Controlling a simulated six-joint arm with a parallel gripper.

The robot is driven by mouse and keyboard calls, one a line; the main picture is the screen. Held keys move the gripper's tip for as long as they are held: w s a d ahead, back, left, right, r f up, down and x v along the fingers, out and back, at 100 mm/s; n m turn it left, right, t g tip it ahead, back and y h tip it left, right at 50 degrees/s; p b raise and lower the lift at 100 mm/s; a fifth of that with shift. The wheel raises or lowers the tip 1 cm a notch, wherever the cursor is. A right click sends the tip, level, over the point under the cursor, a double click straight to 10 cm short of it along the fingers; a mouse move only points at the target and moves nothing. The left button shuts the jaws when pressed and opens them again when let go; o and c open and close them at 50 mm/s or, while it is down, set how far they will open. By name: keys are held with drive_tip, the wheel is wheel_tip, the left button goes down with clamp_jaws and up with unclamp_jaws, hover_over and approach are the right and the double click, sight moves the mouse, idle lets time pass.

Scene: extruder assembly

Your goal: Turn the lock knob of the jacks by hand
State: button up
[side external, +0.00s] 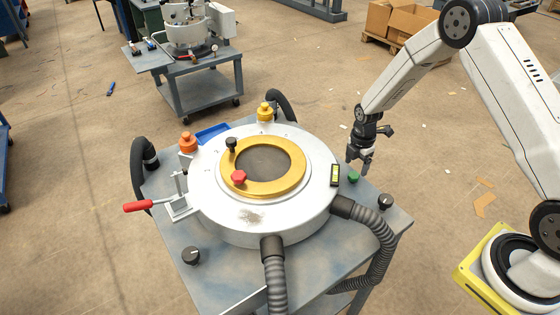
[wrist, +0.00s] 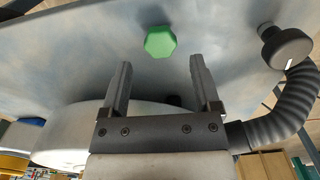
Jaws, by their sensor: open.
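My gripper (side external: 359,166) is open and empty, hanging fingers-down over the right side of the grey table, just above a green knob (side external: 353,177). In the wrist view the green faceted knob (wrist: 160,42) lies beyond the open fingertips (wrist: 160,68), roughly centred between them and not touched. A black round knob (side external: 385,201) stands on the table to the right; it also shows in the wrist view (wrist: 284,46) with a white pointer mark. Another black knob (side external: 191,256) sits at the front left. The pictures do not label which one is the jacks' lock knob.
A white round housing (side external: 210,205) with a gold ring (side external: 293,177) fills the table's middle, close left of my gripper. A ribbed hose (side external: 383,240) curves off its right side. A red-handled clamp (side external: 140,206) is at the left. A second cart (side external: 205,85) stands behind.

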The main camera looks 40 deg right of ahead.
sight(354, 175)
drive_tip(key=shift+f, duration=1.85)
drive_tip(key=c, duration=1)
